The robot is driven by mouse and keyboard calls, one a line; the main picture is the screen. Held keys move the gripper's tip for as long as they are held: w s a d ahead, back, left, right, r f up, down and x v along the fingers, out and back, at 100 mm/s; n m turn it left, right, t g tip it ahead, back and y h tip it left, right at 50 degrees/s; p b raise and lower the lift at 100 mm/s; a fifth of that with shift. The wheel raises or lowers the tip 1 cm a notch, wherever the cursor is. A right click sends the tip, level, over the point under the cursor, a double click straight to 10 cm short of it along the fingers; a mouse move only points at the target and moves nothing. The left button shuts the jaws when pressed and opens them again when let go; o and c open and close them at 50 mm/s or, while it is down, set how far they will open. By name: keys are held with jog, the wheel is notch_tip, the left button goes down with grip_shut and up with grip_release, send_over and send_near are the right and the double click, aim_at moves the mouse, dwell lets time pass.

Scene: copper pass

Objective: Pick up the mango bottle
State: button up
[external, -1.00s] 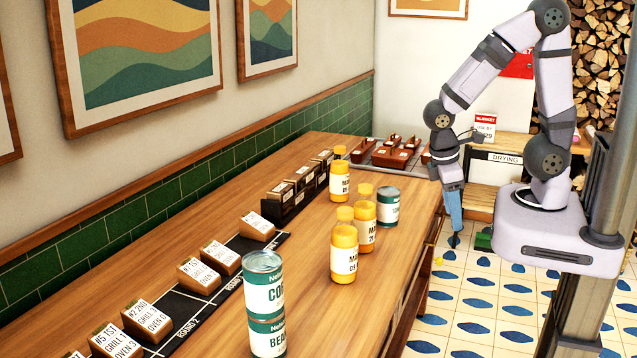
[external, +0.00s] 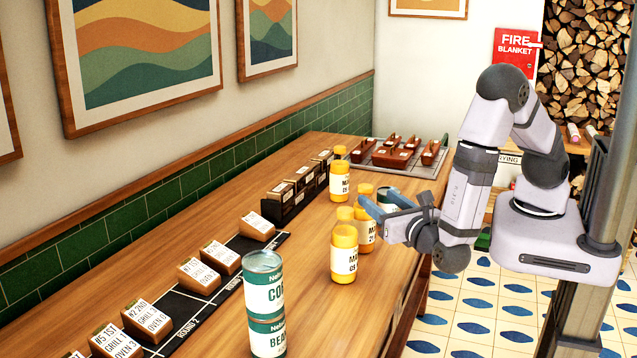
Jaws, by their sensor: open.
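Nothing is seen held.
A teal can (external: 385,195) behind the middle bottle is partly hidden by my gripper. Two stacked teal cans (external: 265,305) stand in front. Card blocks (external: 199,275) line a black strip on the left. A tray (external: 436,170) of brown boxes lies at the far end.

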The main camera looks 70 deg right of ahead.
aim_at(369, 192)
jog(key=shift+w+d+r+p, duration=0.1)
jog(key=shift+w+d+p, duration=0.35)
jog(key=shift+d, duration=0.1)
jog(key=shift+w+d, duration=0.25)
jog(key=shift+w, duration=0.1)
jog(key=p+x, duration=0.3)
jog(key=x, duration=0.1)
jog(key=shift+w, duration=0.15)
jog(key=shift+w+d, duration=0.3)
jog(key=shift+d, duration=0.05)
grip_shut()
